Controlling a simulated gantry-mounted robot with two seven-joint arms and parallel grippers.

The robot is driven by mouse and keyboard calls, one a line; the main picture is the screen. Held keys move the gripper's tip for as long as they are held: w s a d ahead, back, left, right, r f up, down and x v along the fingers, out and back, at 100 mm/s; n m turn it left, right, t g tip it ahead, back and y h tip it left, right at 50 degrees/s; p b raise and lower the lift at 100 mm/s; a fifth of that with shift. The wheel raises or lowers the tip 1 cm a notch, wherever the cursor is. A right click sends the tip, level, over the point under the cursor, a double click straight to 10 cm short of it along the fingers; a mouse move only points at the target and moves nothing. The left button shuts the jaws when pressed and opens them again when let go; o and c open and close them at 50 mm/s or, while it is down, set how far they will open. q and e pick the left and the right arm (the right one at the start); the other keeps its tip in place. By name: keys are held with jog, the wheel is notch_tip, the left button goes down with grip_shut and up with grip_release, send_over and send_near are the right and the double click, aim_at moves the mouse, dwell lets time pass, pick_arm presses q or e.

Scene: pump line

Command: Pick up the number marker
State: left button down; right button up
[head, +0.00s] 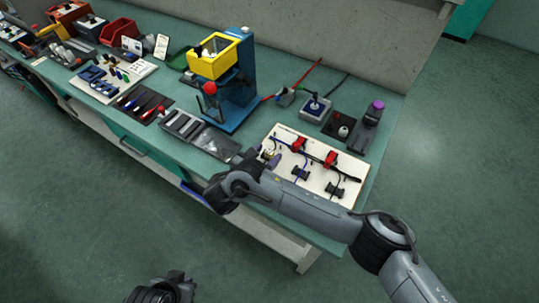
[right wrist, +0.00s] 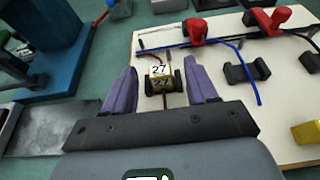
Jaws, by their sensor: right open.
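The number marker (right wrist: 160,76) is a small yellow and white piece printed with "27". It sits between dark holder pieces on the pale board (right wrist: 210,90), with a thin dark cable running past it. My right gripper (right wrist: 163,72) is open, its two purple fingers on either side of the marker with a visible gap on each side. Whether the fingers are level with it or above it I cannot tell. In the head view my right gripper (head: 267,157) is over the board's left part, and my arm hides part of the board.
Two red clamps (head: 299,144) and several black cable holders (head: 335,193) stand on the board. A blue stand (head: 240,90) with a yellow bin (head: 214,58) rises to the left. A purple-capped bottle (head: 372,113) stands behind. The bench's left half is crowded with tools.

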jog(key=shift+c, duration=0.3)
grip_shut()
jog(key=shift+r, duration=0.1)
